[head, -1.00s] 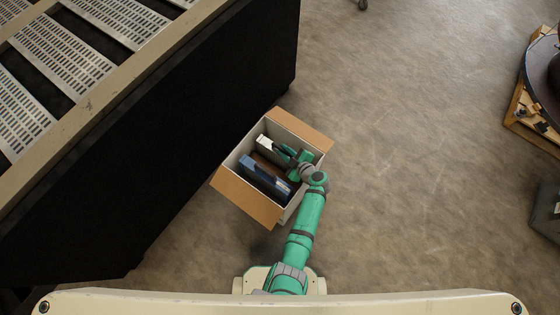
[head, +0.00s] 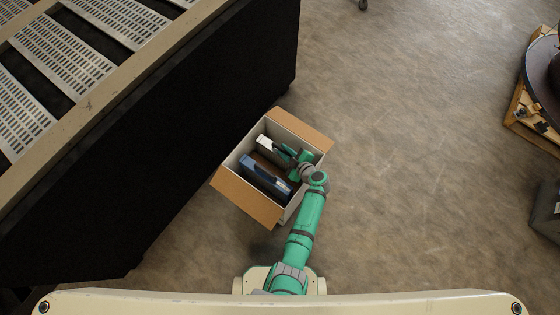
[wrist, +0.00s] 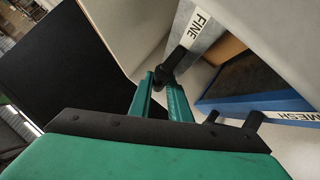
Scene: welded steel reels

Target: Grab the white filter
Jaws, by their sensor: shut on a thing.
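The white filter (head: 265,143) stands on edge in the back part of an open cardboard box (head: 248,203). In the wrist view its narrow edge carries a label reading FINE (wrist: 201,25). My gripper (head: 284,151) reaches into the box from the right. In the wrist view my gripper (wrist: 165,77) is shut on a dark part at the edge of the white filter. The fingertips partly hide the contact.
A blue filter (head: 259,174) labelled MESH stands in the same box, in front of the white one. A black-sided machine (head: 215,95) lies close on the left. A pallet with a reel (head: 543,80) is at far right. The floor between is clear.

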